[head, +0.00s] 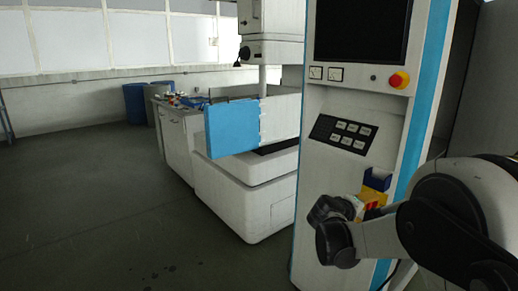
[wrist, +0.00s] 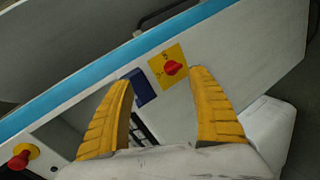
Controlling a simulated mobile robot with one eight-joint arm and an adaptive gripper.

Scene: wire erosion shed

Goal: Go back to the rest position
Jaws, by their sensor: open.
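My gripper (wrist: 160,78) is open and empty, with its two yellow fingers spread toward the front of a white machine cabinet (wrist: 70,126). Between and beyond the fingertips in the wrist view is a red rotary switch (wrist: 173,68) on a yellow plate. A dark blue box (wrist: 140,88) sits beside it, partly behind the left finger. In the head view my arm comes in from the right and folds in front of the cabinet (head: 312,170). The gripper there is small beside the yellow switch area, and I cannot tell whether it touches anything.
The cabinet carries a dark screen (head: 361,28), a red emergency stop (head: 399,80) and a black keypad (head: 343,134). A white machine with a blue panel (head: 232,128) stands left of it. A workbench (head: 178,140) and blue barrels (head: 135,103) stand farther back. The left floor (head: 90,210) is clear.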

